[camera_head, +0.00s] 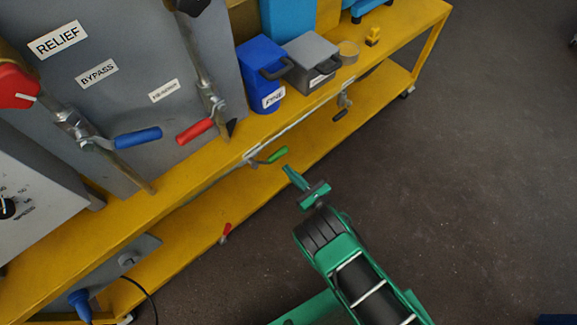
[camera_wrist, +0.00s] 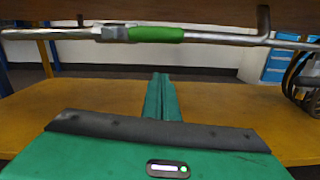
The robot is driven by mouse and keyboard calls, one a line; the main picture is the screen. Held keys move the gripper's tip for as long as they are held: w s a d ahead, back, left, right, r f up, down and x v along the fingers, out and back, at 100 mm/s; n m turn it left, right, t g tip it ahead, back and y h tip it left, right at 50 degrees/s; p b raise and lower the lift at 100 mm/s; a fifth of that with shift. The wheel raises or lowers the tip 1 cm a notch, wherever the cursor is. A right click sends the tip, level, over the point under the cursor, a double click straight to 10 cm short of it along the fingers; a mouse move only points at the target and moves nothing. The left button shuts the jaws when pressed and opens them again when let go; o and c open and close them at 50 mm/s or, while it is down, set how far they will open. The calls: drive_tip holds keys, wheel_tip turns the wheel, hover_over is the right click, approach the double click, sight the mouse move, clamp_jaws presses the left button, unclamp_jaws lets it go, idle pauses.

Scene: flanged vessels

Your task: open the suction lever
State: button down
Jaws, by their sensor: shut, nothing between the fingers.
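A green-handled lever (camera_head: 277,155) sits on a thin pipe along the front edge of the yellow bench. In the wrist view the green lever (camera_wrist: 155,34) lies along the horizontal pipe, above and beyond my fingers. My gripper (camera_head: 287,169) is shut and empty, just below and right of the green lever in the head view, apparently apart from it. Its closed fingers also show in the wrist view (camera_wrist: 161,82). A blue-handled lever (camera_head: 138,138) and a red-handled lever (camera_head: 194,131) stand on the grey panel. No readable label names a suction lever.
The yellow bench (camera_head: 190,170) has a lower shelf (camera_head: 300,150). A blue bin (camera_head: 262,75) and grey box (camera_head: 312,60) stand on top. A dark-handled fitting (camera_head: 342,110) hangs farther right. Dark floor (camera_head: 470,150) is clear on the right.

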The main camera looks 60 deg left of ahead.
drive_tip(key=v, duration=0.8)
drive_tip(key=shift+d, duration=0.3)
drive_tip(key=shift+w, duration=0.1)
